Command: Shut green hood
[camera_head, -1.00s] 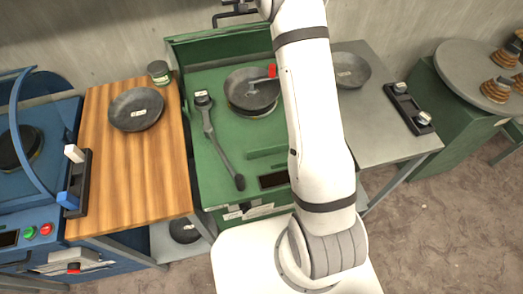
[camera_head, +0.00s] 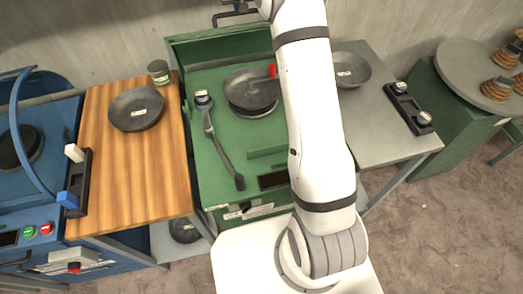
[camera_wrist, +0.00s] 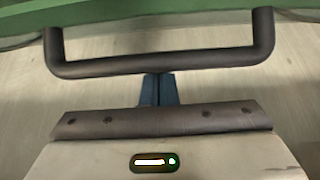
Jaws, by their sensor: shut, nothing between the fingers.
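The green hood (camera_head: 215,46) stands raised at the back of the green cooking station (camera_head: 225,150), so the station's top is uncovered. Its dark bar handle (camera_head: 236,14) sticks up at the top edge of the head view. In the wrist view the green hood (camera_wrist: 150,10) spans the top, and its handle (camera_wrist: 160,65) runs across below it. My gripper (camera_wrist: 158,82) is shut and empty, with its fingertips close to the middle of the handle. I cannot tell whether they touch. In the head view my gripper is out of sight.
A dark pan (camera_head: 251,91) and a long grey tool (camera_head: 221,140) lie on the green station. A wooden table (camera_head: 140,180) with a pan (camera_head: 136,109) and a jar (camera_head: 159,72) stands left. A grey table (camera_head: 375,135) with another pan (camera_head: 350,70) stands right.

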